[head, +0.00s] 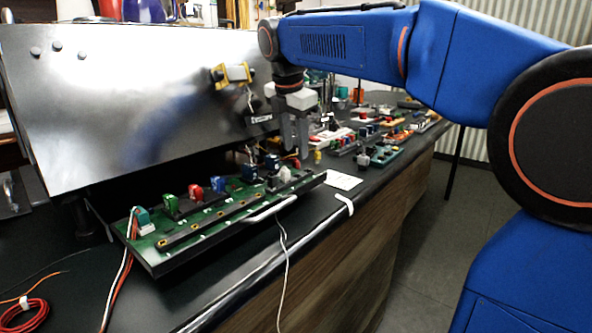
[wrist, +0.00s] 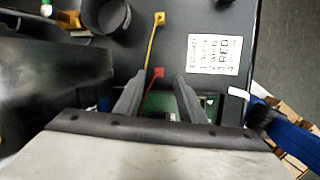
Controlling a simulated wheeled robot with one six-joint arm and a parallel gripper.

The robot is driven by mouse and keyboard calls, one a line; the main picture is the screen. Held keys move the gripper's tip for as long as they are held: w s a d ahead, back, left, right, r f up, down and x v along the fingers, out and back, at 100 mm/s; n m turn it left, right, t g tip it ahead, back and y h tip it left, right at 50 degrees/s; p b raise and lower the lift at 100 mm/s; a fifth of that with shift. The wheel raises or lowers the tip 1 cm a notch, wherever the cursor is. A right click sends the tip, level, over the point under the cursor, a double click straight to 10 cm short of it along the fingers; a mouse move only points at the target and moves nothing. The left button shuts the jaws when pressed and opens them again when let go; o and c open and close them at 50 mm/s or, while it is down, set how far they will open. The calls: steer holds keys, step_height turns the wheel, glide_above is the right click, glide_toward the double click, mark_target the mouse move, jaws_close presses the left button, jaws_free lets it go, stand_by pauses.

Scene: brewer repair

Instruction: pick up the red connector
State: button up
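The small red connector (wrist: 158,72) shows in the wrist view on the dark bench top, between and slightly beyond my fingertips. My gripper (wrist: 159,80) is open, with one finger on each side of the connector's line and nothing held. I cannot tell the height left between fingertips and connector. In the head view my gripper (head: 300,154) points down beyond the far end of the green board (head: 225,215). The red connector is not clear there, being small or hidden near the fingers. A yellow connector (wrist: 160,18) on a yellow wire lies farther off in the wrist view.
A printed white card (wrist: 214,54) lies right of the connector. A dark round cup (wrist: 106,14) stands at upper left. The large metal brewer body (head: 120,100) rises close left of my gripper. More boards with parts (head: 385,140) cover the bench behind.

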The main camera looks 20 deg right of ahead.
mark_target(296, 161)
steer(key=shift+x, duration=2.15)
steer(key=shift+a, duration=0.1)
jaws_close()
